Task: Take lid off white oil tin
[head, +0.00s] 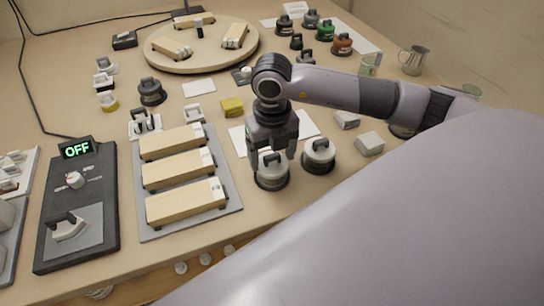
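Two round tins with pale white-grey lids, dark bodies and dark handles on top stand side by side near the front middle of the bench. My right gripper (272,156) points down over the left tin (271,178). Its two fingers are spread apart, one to each side of that tin's lid handle, and the lid shows between and below them. Whether the fingers touch the lid I cannot tell. The other pale-lidded tin (318,157) stands just right of the gripper, with its lid on. I cannot read a label on either tin. My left gripper is out of view.
A grey tray (229,196) with several wooden blocks lies left of the tins. Pale blocks (370,143) stand to the right. A round wooden turntable (205,66) and several coloured tins (325,31) are at the back. A dark panel reading OFF (108,215) is at left.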

